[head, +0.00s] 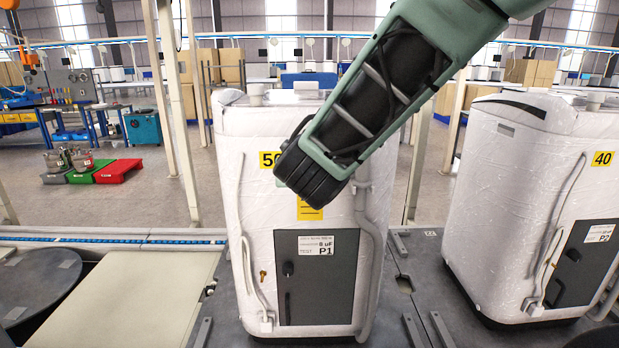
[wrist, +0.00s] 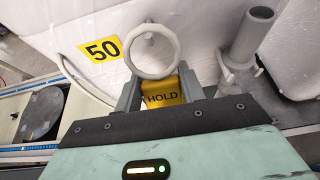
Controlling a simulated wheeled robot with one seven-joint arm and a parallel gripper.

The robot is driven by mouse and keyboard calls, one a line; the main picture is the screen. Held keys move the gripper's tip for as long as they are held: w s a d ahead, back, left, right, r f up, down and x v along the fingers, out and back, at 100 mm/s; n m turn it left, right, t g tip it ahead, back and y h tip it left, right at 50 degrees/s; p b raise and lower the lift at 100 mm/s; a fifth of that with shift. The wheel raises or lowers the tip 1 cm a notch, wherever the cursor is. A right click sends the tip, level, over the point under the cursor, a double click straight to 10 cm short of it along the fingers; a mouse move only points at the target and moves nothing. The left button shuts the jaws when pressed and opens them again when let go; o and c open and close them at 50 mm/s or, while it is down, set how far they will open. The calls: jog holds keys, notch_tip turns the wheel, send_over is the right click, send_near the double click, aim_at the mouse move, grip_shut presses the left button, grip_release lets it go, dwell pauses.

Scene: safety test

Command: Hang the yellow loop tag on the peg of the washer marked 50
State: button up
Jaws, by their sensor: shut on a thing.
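The washer (head: 250,190) marked 50 stands in the middle of the head view, pale and wrapped. Its yellow 50 label (wrist: 102,50) shows left of my gripper in the wrist view. My gripper (wrist: 160,88) is shut on the yellow loop tag (wrist: 163,98), which reads HOLD. The tag's pale ring (wrist: 130,58) stands above the jaws, in front of the washer. A small pale shape shows through the ring; I cannot tell whether it is the peg or whether the ring is around it. In the head view my wrist hides the jaws. A yellow patch (head: 310,209) shows below it.
A grey pipe (wrist: 247,42) rises right of the ring. The washer marked 40 (head: 510,170) stands at the right. A dark panel marked P1 (head: 318,275) is low on the washer marked 50. A dark round plate (head: 35,285) lies at the left.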

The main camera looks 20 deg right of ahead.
jog(key=shift+w+d, duration=0.15)
jog(key=shift+w, duration=0.35)
jog(key=shift+w+d+f+b, duration=0.2)
jog(key=shift+w+f+b, duration=0.4)
jog(key=shift+b, duration=0.3)
jog(key=o, duration=1)
jog(key=shift+o, duration=0.2)
